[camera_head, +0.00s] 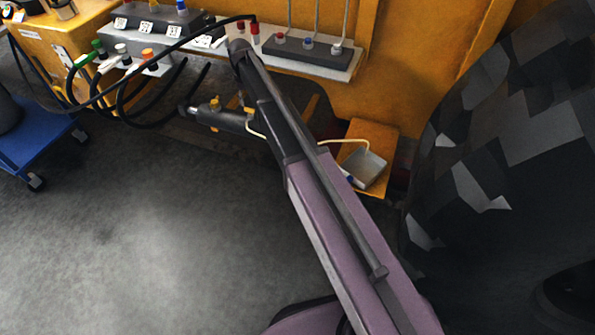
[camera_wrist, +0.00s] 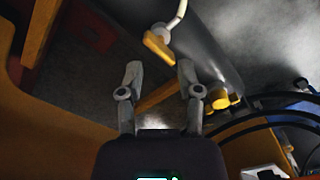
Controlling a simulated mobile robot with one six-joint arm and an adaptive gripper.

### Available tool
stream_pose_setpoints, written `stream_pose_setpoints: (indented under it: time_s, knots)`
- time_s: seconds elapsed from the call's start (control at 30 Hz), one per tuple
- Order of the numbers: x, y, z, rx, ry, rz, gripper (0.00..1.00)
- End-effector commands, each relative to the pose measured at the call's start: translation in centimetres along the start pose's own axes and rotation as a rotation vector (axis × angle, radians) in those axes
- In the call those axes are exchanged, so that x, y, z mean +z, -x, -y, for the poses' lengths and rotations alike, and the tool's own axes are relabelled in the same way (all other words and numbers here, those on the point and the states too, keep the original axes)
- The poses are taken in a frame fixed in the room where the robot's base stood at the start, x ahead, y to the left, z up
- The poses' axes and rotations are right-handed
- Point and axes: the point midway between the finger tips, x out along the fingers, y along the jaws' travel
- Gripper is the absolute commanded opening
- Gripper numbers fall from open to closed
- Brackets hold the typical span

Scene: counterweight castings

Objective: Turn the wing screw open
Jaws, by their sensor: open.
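The yellow wing screw (camera_wrist: 157,47) shows in the wrist view, with a pale collar and white hose beside it, against a dark grey cylinder (camera_wrist: 205,50). My gripper (camera_wrist: 160,72) is open, its two fingers apart. The wing appears between and just past the fingertips; I see no contact and cannot tell the depth gap. In the head view the dark cylinder (camera_head: 228,119) lies low by the orange machine, and a small yellow part (camera_head: 248,110) shows at the hose end, partly hidden by my arm. My gripper is hidden there.
A second yellow knob (camera_wrist: 224,100) sits on the cylinder. Black hoses (camera_head: 150,108) hang left of my arm. An orange step (camera_head: 374,140) carries a grey box (camera_head: 366,167). A blue cart (camera_head: 40,150) stands at far left. The grey floor (camera_head: 130,240) in front is clear.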

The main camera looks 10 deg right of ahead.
Motion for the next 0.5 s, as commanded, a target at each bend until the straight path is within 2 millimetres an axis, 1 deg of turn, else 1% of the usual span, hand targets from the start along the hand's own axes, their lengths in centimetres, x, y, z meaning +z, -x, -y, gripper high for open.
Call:
stream_pose_setpoints:
  time_s: [0.03,0.5]
  knots:
    - [0.0,0.9,0.0,0.0,0.0,0.0,0.46]
    - [0.0,4.7,0.0,0.0,0.001,0.0,0.46]
